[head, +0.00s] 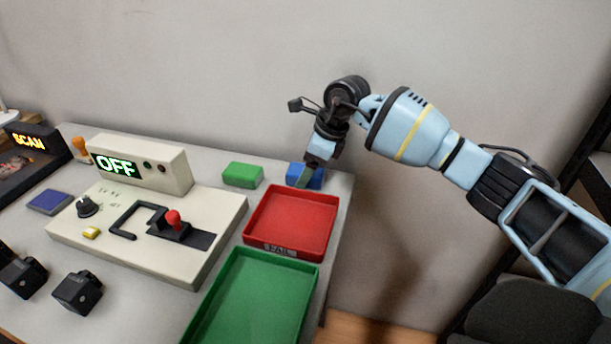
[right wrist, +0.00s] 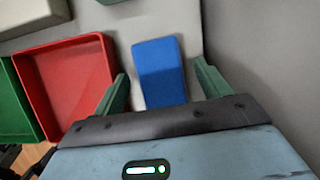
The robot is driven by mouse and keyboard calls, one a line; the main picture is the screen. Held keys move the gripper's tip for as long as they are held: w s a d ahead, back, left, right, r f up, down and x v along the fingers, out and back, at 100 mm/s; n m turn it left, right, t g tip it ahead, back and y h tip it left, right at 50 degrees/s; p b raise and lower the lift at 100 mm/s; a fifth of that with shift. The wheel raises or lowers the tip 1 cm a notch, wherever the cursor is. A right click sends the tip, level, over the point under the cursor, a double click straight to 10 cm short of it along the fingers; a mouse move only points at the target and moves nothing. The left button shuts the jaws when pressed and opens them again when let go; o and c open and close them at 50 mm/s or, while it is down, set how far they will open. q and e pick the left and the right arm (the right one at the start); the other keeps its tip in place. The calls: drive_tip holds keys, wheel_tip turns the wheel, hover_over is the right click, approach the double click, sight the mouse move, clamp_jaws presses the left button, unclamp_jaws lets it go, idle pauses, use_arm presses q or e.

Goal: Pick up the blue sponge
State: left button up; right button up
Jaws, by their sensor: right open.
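The blue sponge (head: 312,178) lies at the back right corner of the table, behind the red tray, partly hidden by my right gripper (head: 303,176). In the right wrist view the blue sponge (right wrist: 160,72) lies between the two green fingers of my open right gripper (right wrist: 162,88), with a gap visible on each side. Whether the fingers are level with the sponge or above it I cannot tell. My left gripper is not in view.
A green block (head: 242,175) lies left of the sponge. The red tray (head: 333,232) marked FAIL and a green tray (head: 312,300) stand in front. A control panel (head: 215,240) with an OFF display is at left. The wall is close behind.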

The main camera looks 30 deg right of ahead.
sight(299, 168)
drive_tip(key=c, duration=1)
drive_tip(key=shift+r, duration=0.15)
drive_tip(key=shift+c, duration=0.2)
drive_tip(key=shift+r, duration=0.55)
wheel_tip(299, 168, up, 2)
drive_tip(key=shift+r, duration=0.25)
drive_tip(key=s+a, duration=0.2)
drive_tip(key=a, duration=0.2)
drive_tip(key=s+a, duration=0.3)
drive_tip(key=a, duration=0.2)
drive_tip(key=s+a+r+p, duration=0.1)
drive_tip(key=s+a, duration=0.1)
drive_tip(key=a, duration=0.3)
drive_tip(key=shift+s+r, duration=0.1)
drive_tip(key=shift+s, duration=0.3)
